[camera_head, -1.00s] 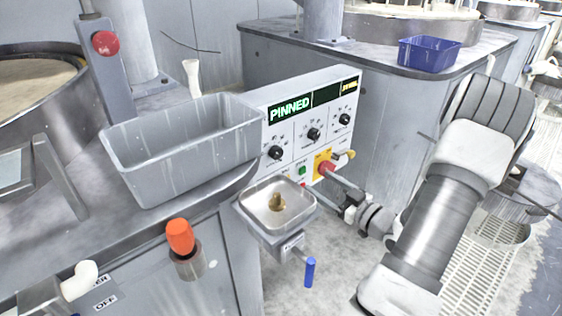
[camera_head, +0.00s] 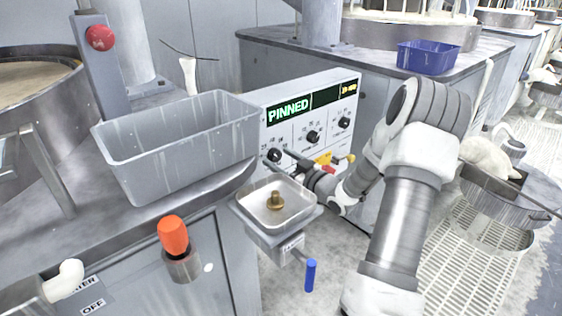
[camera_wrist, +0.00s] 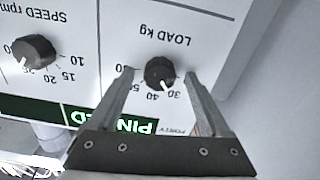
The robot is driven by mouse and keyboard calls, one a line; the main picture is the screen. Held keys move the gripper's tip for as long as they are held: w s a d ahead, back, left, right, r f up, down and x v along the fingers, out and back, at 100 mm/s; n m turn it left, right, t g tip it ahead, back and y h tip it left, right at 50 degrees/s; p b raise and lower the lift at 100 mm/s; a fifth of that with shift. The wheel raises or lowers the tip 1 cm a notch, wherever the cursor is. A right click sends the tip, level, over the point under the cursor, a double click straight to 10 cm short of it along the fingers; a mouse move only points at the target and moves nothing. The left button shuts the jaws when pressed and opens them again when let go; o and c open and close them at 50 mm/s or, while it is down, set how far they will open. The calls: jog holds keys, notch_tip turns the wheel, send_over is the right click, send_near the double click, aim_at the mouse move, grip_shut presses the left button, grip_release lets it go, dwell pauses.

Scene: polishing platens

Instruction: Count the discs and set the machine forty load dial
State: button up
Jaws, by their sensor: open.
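The load dial (camera_wrist: 160,73) is a black knob with a white pointer, labelled LOAD kg, upside down in the wrist view. Its pointer sits between the 30 and 40 marks. My gripper (camera_wrist: 159,76) is open, one finger on each side of this knob; I cannot tell whether they touch it. In the head view the load dial (camera_head: 274,155) is the leftmost of three knobs on the white control panel (camera_head: 300,145), and my gripper (camera_head: 279,160) is at it. The panel display (camera_head: 289,110) reads PINNED. I cannot make out any discs.
The speed dial (camera_wrist: 33,52) is beside the load dial. A grey bin (camera_head: 180,150) stands left of the panel. Below the panel is a metal tray (camera_head: 255,207) with a brass piece (camera_head: 275,200). A blue bin (camera_head: 428,56) stands behind. An orange knob (camera_head: 173,236) is in front.

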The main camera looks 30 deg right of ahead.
grip_shut()
dwell(0.4)
jog(key=shift+p, duration=0.3)
jog(key=m+p, duration=0.2)
jog(key=shift+r+m+p, duration=0.2)
jog(key=shift+m+p, duration=0.1)
jog(key=shift+m, duration=0.1)
jog(key=m+p, duration=0.3)
jog(key=m, duration=0.1)
jog(key=shift+m+p, duration=0.3)
jog(key=m+p, duration=0.2)
jog(key=m, duration=0.2)
jog(key=shift+f+p, duration=0.1)
jog(key=shift+p, duration=0.3)
jog(key=shift+f+m+p, duration=0.1)
jog(key=shift+m+p, duration=0.8)
jog(key=shift+m, duration=1.2)
